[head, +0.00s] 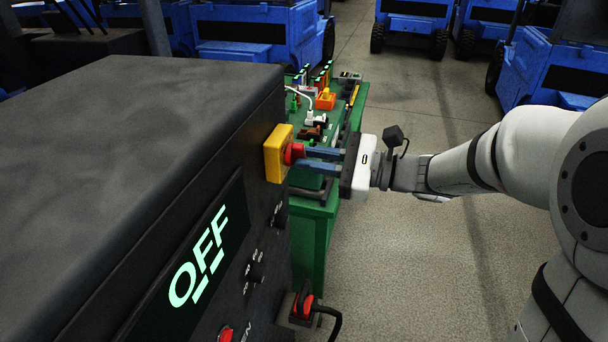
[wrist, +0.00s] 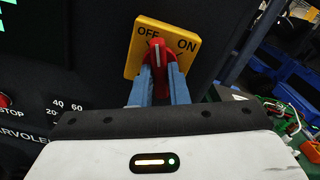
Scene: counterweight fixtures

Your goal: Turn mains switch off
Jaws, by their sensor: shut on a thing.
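The mains switch is a red rotary knob (wrist: 157,52) on a yellow plate (wrist: 137,65) marked OFF at upper left and ON at upper right in the wrist view. In the head view the yellow plate (head: 274,153) and red knob (head: 293,154) sit on the side of a dark cabinet (head: 120,130). My gripper (wrist: 160,70) is shut on the red knob, one blue finger on each side. The knob's white line looks near upright, slightly toward OFF. In the head view the cabinet's display (head: 200,260) reads OFF with dashes below. The fingers partly hide the knob.
Below the switch are small dials (head: 256,272), a red button (head: 226,333) and a red plug with a black cable (head: 302,305). A green bench (head: 315,225) with small items stands just behind. Blue vehicles (head: 255,30) line the background. The floor at right is open.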

